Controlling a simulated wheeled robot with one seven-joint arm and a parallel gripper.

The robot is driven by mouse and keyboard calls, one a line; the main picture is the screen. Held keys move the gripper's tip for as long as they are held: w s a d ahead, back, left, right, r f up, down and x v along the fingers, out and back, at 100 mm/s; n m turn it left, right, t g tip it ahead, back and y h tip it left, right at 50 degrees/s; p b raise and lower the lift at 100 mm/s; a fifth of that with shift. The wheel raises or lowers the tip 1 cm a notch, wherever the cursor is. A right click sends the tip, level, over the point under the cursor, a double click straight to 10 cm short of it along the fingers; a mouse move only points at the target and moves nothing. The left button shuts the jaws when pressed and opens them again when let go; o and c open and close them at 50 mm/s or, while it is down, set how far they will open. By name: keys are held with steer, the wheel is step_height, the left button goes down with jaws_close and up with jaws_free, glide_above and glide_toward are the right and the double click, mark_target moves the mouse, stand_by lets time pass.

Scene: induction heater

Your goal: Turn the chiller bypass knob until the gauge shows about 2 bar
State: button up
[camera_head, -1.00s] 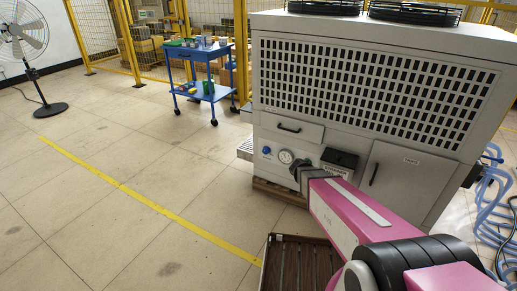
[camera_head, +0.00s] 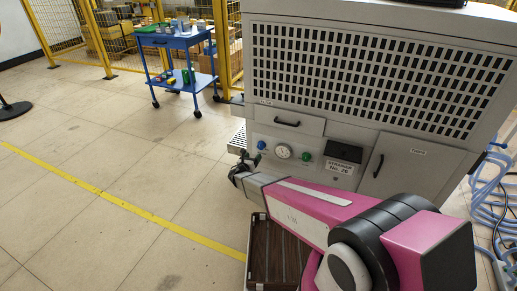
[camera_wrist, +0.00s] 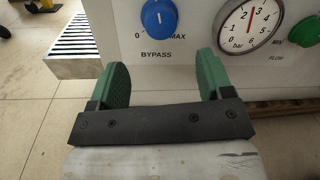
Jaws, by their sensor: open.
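The blue bypass knob (camera_head: 261,145) is on the chiller's lower left front; in the wrist view (camera_wrist: 159,17) it sits above "BYPASS", between "0" and "MAX", its white mark pointing about upward. The round white gauge (camera_head: 283,151) is just right of it. In the wrist view the gauge (camera_wrist: 246,27) is cut off at the top; its red needle stands between 2 and 3, nearer 3. My gripper (camera_wrist: 163,70) is open and empty, green fingers apart, below the knob and not touching it. In the head view my gripper (camera_head: 240,168) is below and left of the knob.
A green flow knob (camera_head: 306,157) is right of the gauge. The chiller (camera_head: 365,140) has a drawer and door handle. A slatted brown pallet (camera_head: 272,248) lies below my arm. A blue cart (camera_head: 183,55) stands back left. Hoses (camera_head: 490,195) lie at right.

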mark_target(260, 148)
steer(key=x, duration=0.8)
steer(key=shift+w+d, duration=0.15)
steer(key=shift+w, duration=0.1)
steer(key=c, duration=0.9)
